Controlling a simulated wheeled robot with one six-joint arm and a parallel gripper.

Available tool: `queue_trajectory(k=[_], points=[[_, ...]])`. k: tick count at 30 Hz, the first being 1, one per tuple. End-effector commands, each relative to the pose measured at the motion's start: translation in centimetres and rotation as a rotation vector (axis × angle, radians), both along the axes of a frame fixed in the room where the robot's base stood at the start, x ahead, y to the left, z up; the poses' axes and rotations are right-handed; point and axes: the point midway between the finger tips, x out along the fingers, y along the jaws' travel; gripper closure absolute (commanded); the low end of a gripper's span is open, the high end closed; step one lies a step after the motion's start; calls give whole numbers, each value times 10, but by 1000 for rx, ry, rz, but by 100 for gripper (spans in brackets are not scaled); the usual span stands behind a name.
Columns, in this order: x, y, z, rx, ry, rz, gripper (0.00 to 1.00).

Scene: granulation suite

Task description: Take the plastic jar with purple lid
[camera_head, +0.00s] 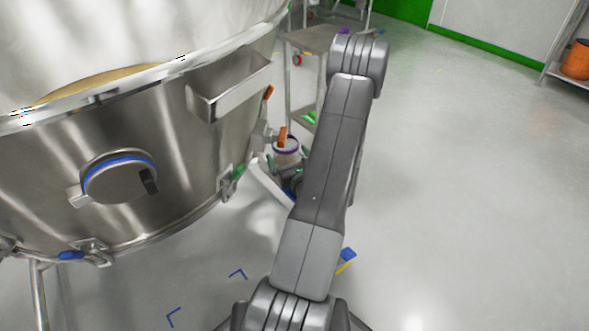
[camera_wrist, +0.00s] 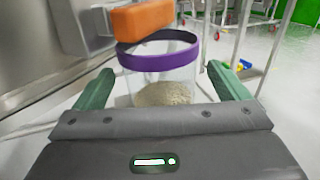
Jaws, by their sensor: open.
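The plastic jar (camera_wrist: 175,80) is clear, with a purple band (camera_wrist: 160,60) around its top and pale granules at the bottom. In the wrist view it stands upright just ahead of my gripper (camera_wrist: 165,85), between the two green fingers, which are apart. In the head view the jar (camera_head: 286,150) shows small beside the steel vessel, partly hidden by my arm. My gripper is open, and I cannot tell whether either finger touches the jar.
A large steel vessel (camera_head: 120,190) fills the left of the head view. A metal cart (camera_head: 305,45) stands behind the jar. A small blue and yellow object (camera_head: 347,256) lies on the floor by my arm.

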Motion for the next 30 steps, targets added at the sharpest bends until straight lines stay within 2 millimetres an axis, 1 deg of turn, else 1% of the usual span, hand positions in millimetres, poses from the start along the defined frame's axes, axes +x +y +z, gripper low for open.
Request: queue_trajectory(k=[1, 6, 16, 17, 18, 20, 21, 23, 24, 30], points=[[6, 3, -1, -1, -2, 3, 5], [17, 6, 0, -1, -1, 1, 5], [19, 6, 0, 0, -1, 0, 5], [19, 7, 0, 0, -1, 0, 9], [19, 6, 0, 0, -1, 0, 17], [19, 7, 0, 0, 0, 0, 29], [19, 7, 0, 0, 0, 0, 37], [19, 6, 0, 0, 0, 0, 49], [19, 6, 0, 0, 0, 0, 56], [19, 5, 0, 0, 0, 0, 56]])
